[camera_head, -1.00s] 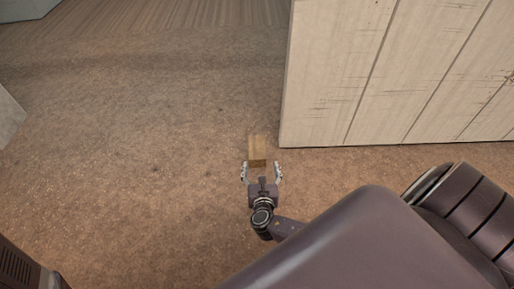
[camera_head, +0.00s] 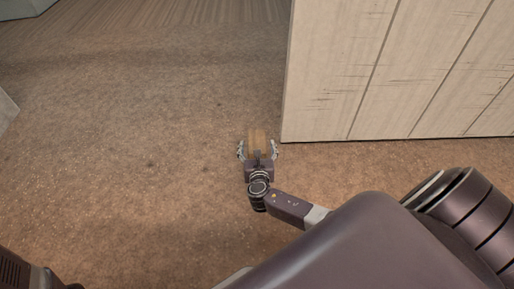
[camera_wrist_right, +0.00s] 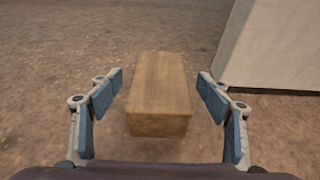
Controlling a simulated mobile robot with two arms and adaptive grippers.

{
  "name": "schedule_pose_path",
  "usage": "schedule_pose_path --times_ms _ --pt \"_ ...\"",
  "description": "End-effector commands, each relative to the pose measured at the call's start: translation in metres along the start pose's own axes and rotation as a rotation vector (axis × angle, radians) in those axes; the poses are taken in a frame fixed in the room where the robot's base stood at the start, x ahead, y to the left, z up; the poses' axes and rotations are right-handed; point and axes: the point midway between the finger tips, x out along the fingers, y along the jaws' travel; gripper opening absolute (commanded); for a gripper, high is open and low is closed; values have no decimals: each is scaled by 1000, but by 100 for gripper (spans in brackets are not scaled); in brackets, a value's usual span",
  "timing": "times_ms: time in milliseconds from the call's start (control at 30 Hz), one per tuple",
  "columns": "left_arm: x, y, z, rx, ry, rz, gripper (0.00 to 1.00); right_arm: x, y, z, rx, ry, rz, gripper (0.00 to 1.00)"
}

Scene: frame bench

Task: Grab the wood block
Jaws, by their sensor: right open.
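The wood block (camera_head: 257,136) is a plain brown box near the middle of the head view. In the right wrist view the block (camera_wrist_right: 158,90) lies lengthwise, pointing away from me, centred between the fingers. My right gripper (camera_head: 257,149) is open, with one finger on each side of the block's near part. In the right wrist view my right gripper (camera_wrist_right: 160,92) shows a gap between each blue-padded finger and the block. The gripper's palm hides part of the block's near end in the head view. My left gripper is not in view.
A pale wooden cabinet (camera_head: 390,75) stands on the floor right of and beyond the block; its side (camera_wrist_right: 275,50) also shows in the right wrist view. Brown speckled floor (camera_head: 130,130) is clear to the left. A grey object (camera_head: 6,110) is at the left edge.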

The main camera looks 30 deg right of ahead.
Motion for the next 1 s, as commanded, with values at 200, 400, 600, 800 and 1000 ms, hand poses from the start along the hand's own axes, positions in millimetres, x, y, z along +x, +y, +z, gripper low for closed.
schedule_pose_path --times_ms 200,400,600,800,1000 --pt "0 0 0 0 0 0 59 0 0 0 0 0 0 52" --pt "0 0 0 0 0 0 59 0 0 0 0 0 0 30" --pt "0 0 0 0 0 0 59 0 0 1 1 -2 0 17" --pt "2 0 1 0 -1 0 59 -1 0 2 1 -1 0 17" --pt "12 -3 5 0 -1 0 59 -4 0 15 0 -3 0 17"
